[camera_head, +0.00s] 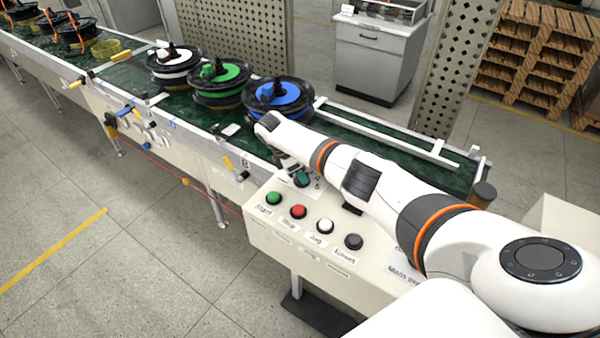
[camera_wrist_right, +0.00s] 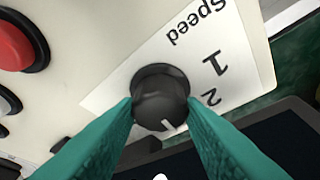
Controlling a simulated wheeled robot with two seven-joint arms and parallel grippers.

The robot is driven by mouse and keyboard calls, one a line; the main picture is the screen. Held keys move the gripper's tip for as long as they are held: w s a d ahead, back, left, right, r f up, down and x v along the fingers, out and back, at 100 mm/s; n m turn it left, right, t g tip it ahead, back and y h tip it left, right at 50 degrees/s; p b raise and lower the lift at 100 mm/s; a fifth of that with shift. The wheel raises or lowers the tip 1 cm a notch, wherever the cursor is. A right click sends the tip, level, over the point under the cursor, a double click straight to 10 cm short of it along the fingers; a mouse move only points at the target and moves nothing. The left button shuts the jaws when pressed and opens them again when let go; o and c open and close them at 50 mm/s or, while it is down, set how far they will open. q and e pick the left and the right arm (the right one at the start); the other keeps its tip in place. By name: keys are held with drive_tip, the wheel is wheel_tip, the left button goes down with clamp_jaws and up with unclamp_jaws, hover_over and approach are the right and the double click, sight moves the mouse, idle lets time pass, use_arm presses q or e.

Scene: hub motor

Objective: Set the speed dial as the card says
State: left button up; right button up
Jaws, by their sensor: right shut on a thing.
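The black speed dial (camera_wrist_right: 160,92) stands on a white label (camera_wrist_right: 195,60) printed "Speed", "1" and "2", which appears turned around in the right wrist view. The teal fingers of my right gripper (camera_wrist_right: 160,108) are shut on the dial from both sides. The dial's white pointer mark faces the bottom of that view, slightly right; any numbers there are hidden by the finger. In the head view my right gripper (camera_head: 302,179) is over the far end of the control panel (camera_head: 262,229), mostly covering the dial. I cannot make out a readable card. My left gripper is not in view.
Green (camera_head: 274,198), red (camera_head: 298,211), white (camera_head: 324,226) and black (camera_head: 354,241) buttons line the panel near my right arm. A conveyor (camera_head: 345,135) behind carries reels with blue (camera_head: 278,95), green (camera_head: 219,78) and white (camera_head: 175,63) tops. A grey cabinet (camera_head: 372,60) stands beyond.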

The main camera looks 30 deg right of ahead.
drive_tip(key=shift+r, duration=0.1)
drive_tip(key=o, duration=1)
drive_tip(key=shift+b+v, duration=1.5)
drive_tip(key=shift+v, duration=4.5)
